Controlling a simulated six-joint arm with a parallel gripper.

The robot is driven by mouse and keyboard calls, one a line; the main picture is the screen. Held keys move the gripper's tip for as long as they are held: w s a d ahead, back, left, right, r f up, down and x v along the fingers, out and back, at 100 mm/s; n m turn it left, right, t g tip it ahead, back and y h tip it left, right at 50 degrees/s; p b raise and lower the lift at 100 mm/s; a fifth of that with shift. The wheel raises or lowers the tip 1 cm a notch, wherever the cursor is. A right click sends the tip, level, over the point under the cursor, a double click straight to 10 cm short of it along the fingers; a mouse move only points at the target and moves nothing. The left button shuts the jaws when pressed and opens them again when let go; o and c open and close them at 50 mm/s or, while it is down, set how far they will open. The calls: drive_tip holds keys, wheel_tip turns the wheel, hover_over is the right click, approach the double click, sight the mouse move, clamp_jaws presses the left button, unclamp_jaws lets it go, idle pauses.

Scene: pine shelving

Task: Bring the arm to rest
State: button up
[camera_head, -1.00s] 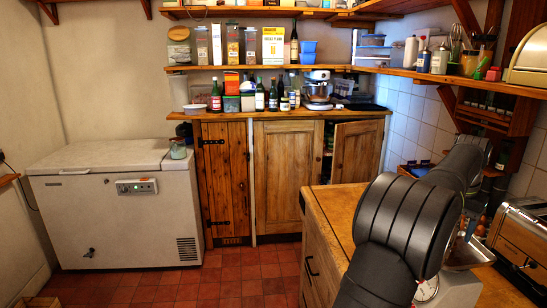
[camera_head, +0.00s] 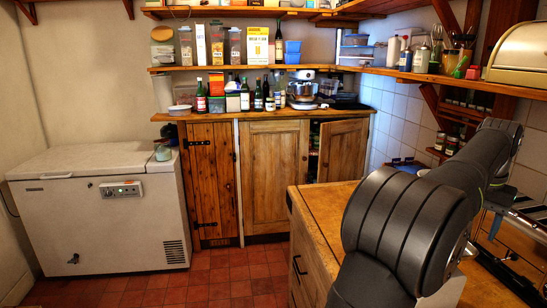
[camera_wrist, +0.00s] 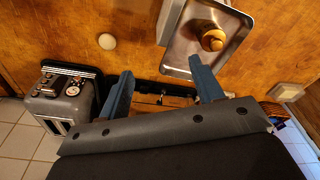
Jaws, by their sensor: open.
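My arm reaches from the bottom of the head view over the worktop (camera_head: 335,210) toward the right. In that view the far end of the arm is near the right edge, and I cannot make out the fingertips. In the wrist view my gripper (camera_wrist: 163,75) shows two blue fingers spread wide apart with nothing between them. It is open and empty, pointing at the wooden surface. A metal tray (camera_wrist: 183,60) with a round brown-yellow thing (camera_wrist: 213,40) lies beyond the right finger. I cannot tell whether the fingers touch anything.
A toaster (camera_wrist: 70,100) stands left of the gripper in the wrist view. A white chest freezer (camera_head: 90,215) is at the left. Wooden cupboards (camera_head: 270,175) and laden shelves (camera_head: 215,70) line the back wall. The red tiled floor (camera_head: 215,280) is clear.

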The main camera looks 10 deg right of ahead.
drive_tip(key=s+a+f+m, duration=0.2)
drive_tip(key=s+f+m, duration=0.2)
drive_tip(key=s+f, duration=0.7)
drive_tip(key=s+a+f+m, duration=0.35)
drive_tip(key=s+f, duration=0.35)
drive_tip(key=s, duration=0.8)
drive_tip(key=w+d+f, duration=0.1)
drive_tip(key=w+f, duration=0.2)
drive_tip(key=w, duration=0.3)
drive_tip(key=shift+d+g, duration=0.3)
drive_tip(key=shift+g, duration=0.1)
drive_tip(key=shift+m, duration=0.25)
